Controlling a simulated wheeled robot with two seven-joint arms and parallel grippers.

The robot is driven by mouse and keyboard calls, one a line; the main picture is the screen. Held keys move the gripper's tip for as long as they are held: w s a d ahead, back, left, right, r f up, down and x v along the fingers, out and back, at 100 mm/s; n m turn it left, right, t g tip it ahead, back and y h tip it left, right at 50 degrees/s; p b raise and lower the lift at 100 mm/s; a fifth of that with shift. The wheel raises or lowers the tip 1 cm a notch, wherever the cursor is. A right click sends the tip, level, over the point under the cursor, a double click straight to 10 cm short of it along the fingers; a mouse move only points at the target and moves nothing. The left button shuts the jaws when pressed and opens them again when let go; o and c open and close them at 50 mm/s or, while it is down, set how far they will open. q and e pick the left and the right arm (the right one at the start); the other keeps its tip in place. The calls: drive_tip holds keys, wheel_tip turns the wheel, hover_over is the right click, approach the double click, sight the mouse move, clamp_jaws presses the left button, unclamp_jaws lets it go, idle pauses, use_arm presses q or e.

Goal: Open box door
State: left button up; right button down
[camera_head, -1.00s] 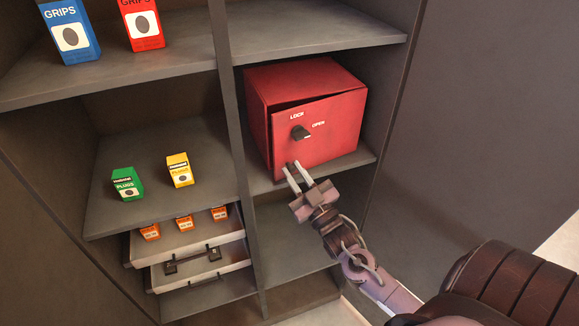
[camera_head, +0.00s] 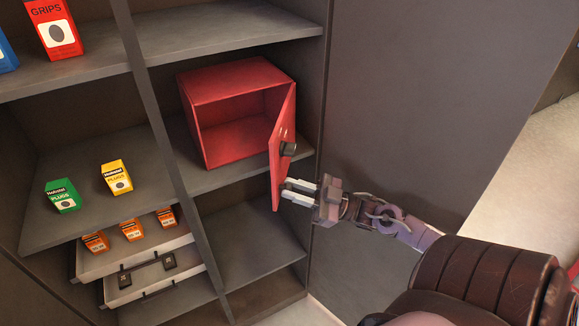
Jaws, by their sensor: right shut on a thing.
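The red metal box (camera_head: 227,86) sits on a shelf of the cabinet, to the right of the upright divider. Its door (camera_head: 279,160) is swung wide open on the right side and seen nearly edge-on, sticking out past the shelf front. The box inside looks empty. A dark knob (camera_head: 288,149) is on the door's outer face. My right gripper (camera_head: 287,190) comes in from the right, its fingers at the door's lower free part, shut on the door. The fingertip contact is partly unclear. My left gripper is not in view.
Green (camera_head: 61,196) and yellow (camera_head: 116,178) plug boxes stand on the left shelf. Below them are drawers (camera_head: 150,277), the upper one holding small orange boxes. A red grips box (camera_head: 53,30) stands at top left. The shelf below the red box is bare.

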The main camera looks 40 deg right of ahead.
drive_tip(key=shift+s+d+n+g+y, duration=0.3)
drive_tip(key=shift+s+d+g+y, duration=0.1)
drive_tip(key=shift+g, duration=0.1)
drive_tip(key=c, duration=1.3)
unclamp_jaws()
drive_tip(key=shift+w, duration=0.1)
